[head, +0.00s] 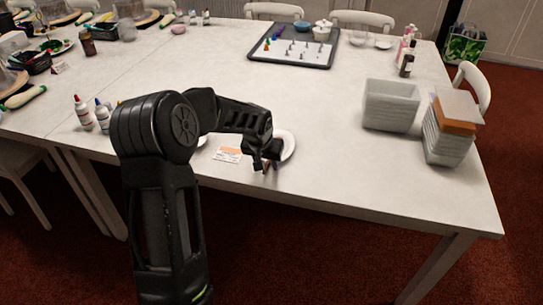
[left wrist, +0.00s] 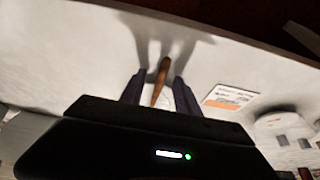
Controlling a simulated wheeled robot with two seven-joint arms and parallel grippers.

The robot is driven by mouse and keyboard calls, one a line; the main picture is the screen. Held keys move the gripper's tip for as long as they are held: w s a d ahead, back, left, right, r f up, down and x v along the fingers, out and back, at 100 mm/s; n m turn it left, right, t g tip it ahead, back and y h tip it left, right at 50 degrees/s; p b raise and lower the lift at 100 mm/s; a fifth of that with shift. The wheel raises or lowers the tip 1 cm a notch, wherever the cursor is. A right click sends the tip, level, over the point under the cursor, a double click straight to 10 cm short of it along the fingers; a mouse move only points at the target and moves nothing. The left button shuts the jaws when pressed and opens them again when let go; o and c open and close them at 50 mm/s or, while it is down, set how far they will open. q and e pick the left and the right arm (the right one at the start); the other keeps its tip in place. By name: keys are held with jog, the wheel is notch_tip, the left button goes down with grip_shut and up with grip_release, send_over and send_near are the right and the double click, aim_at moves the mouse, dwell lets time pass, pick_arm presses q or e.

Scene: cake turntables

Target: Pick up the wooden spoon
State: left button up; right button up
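The wooden spoon shows in the left wrist view as a brown wooden stick (left wrist: 160,80), near the table's front edge. Its lower end is hidden behind my gripper body. My left gripper (left wrist: 160,92) has one finger on each side of the stick, with a gap on both sides, so it is open around it and not closed on it. In the head view my left gripper (head: 266,163) is low over the table's front edge and hides most of the spoon. My right gripper is not in view.
A white plate (head: 288,146) is right beside the left gripper, and a printed card (head: 227,154) lies to its left. Glue bottles (head: 83,113) stand further left. Stacked grey containers (head: 391,106) are at the right. A tray with small figures (head: 260,59) is at the back.

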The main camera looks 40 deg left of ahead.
pick_arm(q)
grip_shut()
dwell(0.3)
dwell(0.3)
